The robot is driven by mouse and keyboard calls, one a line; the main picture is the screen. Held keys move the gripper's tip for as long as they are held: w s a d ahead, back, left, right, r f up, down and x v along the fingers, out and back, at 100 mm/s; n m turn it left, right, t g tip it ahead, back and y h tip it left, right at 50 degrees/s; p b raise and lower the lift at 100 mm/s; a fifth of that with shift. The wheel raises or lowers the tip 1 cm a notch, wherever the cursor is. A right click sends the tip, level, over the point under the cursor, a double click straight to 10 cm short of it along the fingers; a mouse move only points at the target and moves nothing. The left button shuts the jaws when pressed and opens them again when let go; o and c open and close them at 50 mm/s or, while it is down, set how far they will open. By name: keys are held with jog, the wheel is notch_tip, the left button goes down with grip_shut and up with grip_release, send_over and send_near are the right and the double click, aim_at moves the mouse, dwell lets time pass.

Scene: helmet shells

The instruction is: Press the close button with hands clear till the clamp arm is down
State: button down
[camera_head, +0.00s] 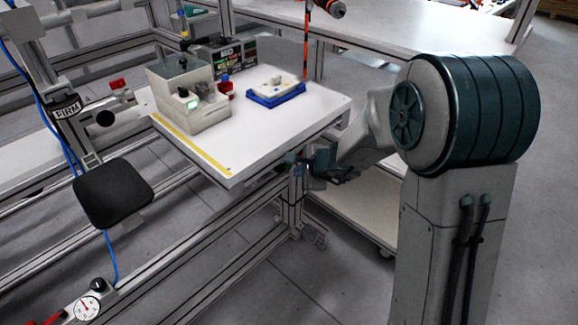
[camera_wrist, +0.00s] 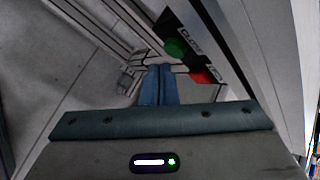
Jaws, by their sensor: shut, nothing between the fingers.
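In the wrist view a green button (camera_wrist: 175,47) sits on a dark panel marked CLOSE (camera_wrist: 190,38). A red button (camera_wrist: 203,76) is on the same panel, lower right. My gripper's blue fingers (camera_wrist: 159,70) are shut and empty. Their tips lie just below and left of the green button in the picture; I cannot tell whether they touch it. In the head view my gripper (camera_head: 308,166) is low beside the front right edge of the white table (camera_head: 310,125), and the buttons there are too small to make out. I cannot clearly identify the clamp arm.
A grey box fixture (camera_head: 190,115) with a small green light stands on the table's left part. A blue tray (camera_head: 277,97) with a pale part lies further right. An orange-and-black striped post (camera_head: 307,45) rises behind it. A black pad (camera_head: 113,193) is at left.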

jog(key=shift+a, duration=0.1)
jog(key=shift+w+a, duration=0.25)
jog(key=shift+w+a, duration=0.3)
jog(key=shift+a, duration=0.1)
dwell(0.8)
jog(key=shift+s+d+b, duration=0.6)
jog(key=shift+d, duration=0.15)
jog(key=shift+s+d+b, duration=0.35)
jog(key=shift+s+d, duration=0.45)
jog(key=shift+d, duration=0.2)
jog(key=shift+s+d+b, duration=0.35)
jog(key=shift+s+d, duration=0.4)
jog(key=shift+d, duration=0.25)
